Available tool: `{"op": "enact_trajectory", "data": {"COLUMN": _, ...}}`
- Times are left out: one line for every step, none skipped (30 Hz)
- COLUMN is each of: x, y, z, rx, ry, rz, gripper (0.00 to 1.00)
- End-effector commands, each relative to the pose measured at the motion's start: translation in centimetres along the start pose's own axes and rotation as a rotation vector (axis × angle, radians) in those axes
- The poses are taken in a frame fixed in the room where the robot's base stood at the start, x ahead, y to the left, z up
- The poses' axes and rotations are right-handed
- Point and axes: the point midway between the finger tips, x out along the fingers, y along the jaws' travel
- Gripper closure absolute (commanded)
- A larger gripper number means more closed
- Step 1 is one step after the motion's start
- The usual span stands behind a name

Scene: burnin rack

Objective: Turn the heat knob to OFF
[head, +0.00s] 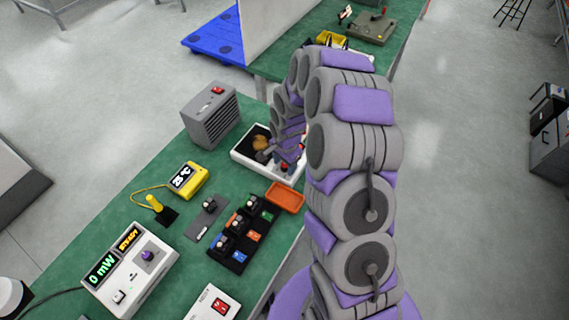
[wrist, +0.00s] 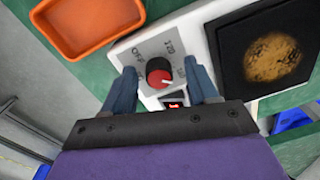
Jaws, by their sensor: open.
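The heat knob (wrist: 159,73) is a round black knob with a red face and a pale pointer mark. It sits on a grey label plate (wrist: 150,47) printed with OFF at the upper left and a number at the upper right. The pointer mark appears to face right, away from OFF. My gripper (wrist: 160,68) is open, with one blue-grey finger on each side of the knob and gaps visible between. The white hot plate (head: 240,157) shows in the head view, where my arm covers much of its control side.
A black pad with a brown disc (wrist: 272,58) is right of the knob. An orange tray (wrist: 88,22) lies at the left. A grey heater box (head: 210,118), yellow meter (head: 187,178) and power meter (head: 128,270) stand on the green bench. A lit red switch (wrist: 174,104) is below the knob.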

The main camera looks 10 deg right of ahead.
Motion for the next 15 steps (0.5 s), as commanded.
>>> {"op": "enact_trajectory", "data": {"x": 0.13, "y": 0.01, "z": -0.01, "rx": 0.0, "ry": 0.0, "rz": 0.0, "gripper": 0.42}}
{"op": "enact_trajectory", "data": {"x": 0.16, "y": -0.01, "z": -0.02, "rx": 0.0, "ry": 0.0, "rz": -0.001, "gripper": 0.42}}
{"op": "enact_trajectory", "data": {"x": 0.17, "y": -0.01, "z": -0.03, "rx": 0.0, "ry": 0.0, "rz": -0.001, "gripper": 0.42}}
{"op": "enact_trajectory", "data": {"x": 0.16, "y": -0.01, "z": -0.05, "rx": 0.0, "ry": 0.0, "rz": -0.001, "gripper": 0.42}}
{"op": "enact_trajectory", "data": {"x": 0.15, "y": 0.0, "z": -0.07, "rx": 0.0, "ry": 0.0, "rz": -0.002, "gripper": 0.42}}
{"op": "enact_trajectory", "data": {"x": 0.14, "y": 0.01, "z": -0.1, "rx": 0.0, "ry": 0.0, "rz": -0.002, "gripper": 0.42}}
{"op": "enact_trajectory", "data": {"x": 0.13, "y": 0.01, "z": -0.11, "rx": 0.0, "ry": 0.0, "rz": -0.002, "gripper": 0.42}}
{"op": "enact_trajectory", "data": {"x": 0.13, "y": 0.02, "z": -0.11, "rx": 0.0, "ry": 0.0, "rz": -0.002, "gripper": 0.42}}
{"op": "enact_trajectory", "data": {"x": 0.13, "y": 0.01, "z": -0.11, "rx": 0.0, "ry": 0.0, "rz": -0.002, "gripper": 0.44}}
{"op": "enact_trajectory", "data": {"x": 0.13, "y": 0.0, "z": -0.1, "rx": 0.0, "ry": 0.0, "rz": -0.002, "gripper": 0.46}}
{"op": "enact_trajectory", "data": {"x": 0.13, "y": -0.01, "z": -0.08, "rx": 0.0, "ry": 0.0, "rz": -0.002, "gripper": 0.49}}
{"op": "enact_trajectory", "data": {"x": 0.13, "y": -0.03, "z": -0.05, "rx": 0.0, "ry": 0.0, "rz": -0.001, "gripper": 0.53}}
{"op": "enact_trajectory", "data": {"x": 0.14, "y": -0.03, "z": -0.03, "rx": 0.0, "ry": 0.0, "rz": -0.001, "gripper": 0.56}}
{"op": "enact_trajectory", "data": {"x": 0.13, "y": -0.04, "z": -0.03, "rx": 0.0, "ry": 0.0, "rz": -0.001, "gripper": 0.59}}
{"op": "enact_trajectory", "data": {"x": 0.13, "y": -0.04, "z": -0.03, "rx": 0.0, "ry": 0.0, "rz": -0.002, "gripper": 0.63}}
